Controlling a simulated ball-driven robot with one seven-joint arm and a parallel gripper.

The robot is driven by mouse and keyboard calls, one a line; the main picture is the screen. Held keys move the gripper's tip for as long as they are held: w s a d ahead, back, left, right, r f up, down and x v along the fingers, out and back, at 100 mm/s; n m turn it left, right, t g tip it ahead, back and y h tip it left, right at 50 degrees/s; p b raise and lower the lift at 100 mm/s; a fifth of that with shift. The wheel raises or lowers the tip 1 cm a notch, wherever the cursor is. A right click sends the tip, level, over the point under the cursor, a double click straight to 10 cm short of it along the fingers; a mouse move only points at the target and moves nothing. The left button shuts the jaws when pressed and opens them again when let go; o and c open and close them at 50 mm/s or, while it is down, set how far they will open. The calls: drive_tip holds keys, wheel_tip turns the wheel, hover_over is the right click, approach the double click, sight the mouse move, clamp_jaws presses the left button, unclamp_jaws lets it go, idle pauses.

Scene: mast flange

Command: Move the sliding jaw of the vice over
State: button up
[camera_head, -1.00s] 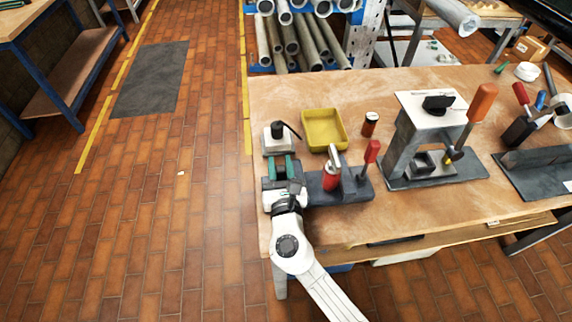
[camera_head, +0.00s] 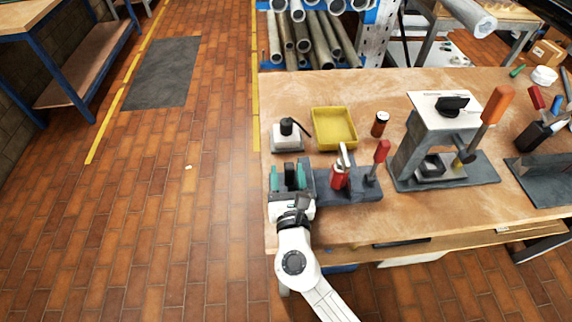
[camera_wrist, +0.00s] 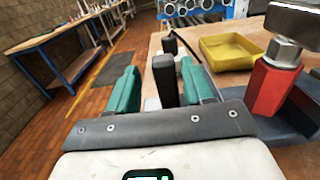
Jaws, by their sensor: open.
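My gripper (camera_head: 289,177) is at the left edge of the bench, its teal fingers apart. In the wrist view my gripper (camera_wrist: 160,88) has a dark upright post (camera_wrist: 165,80) between its fingers, with gaps visible on both sides. The post also shows in the head view (camera_head: 289,176). It may be the sliding jaw; I cannot tell for sure. Just right of the gripper is a grey base (camera_head: 352,193) with a red body (camera_head: 339,178) and a red-handled lever (camera_head: 382,152). The red body with its steel nut also shows in the wrist view (camera_wrist: 272,88). The post's foot is hidden.
A white box with a black knob (camera_head: 288,135) stands beyond the gripper, beside a yellow tray (camera_head: 334,127). A red can (camera_head: 380,124) and a grey press with an orange handle (camera_head: 440,140) stand to the right. Left of the bench is open brick floor (camera_head: 200,220).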

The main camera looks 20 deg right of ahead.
drive_tip(key=b+v, duration=0.1)
drive_tip(key=v, duration=0.6)
drive_tip(key=shift+s, duration=0.15)
idle(0.3)
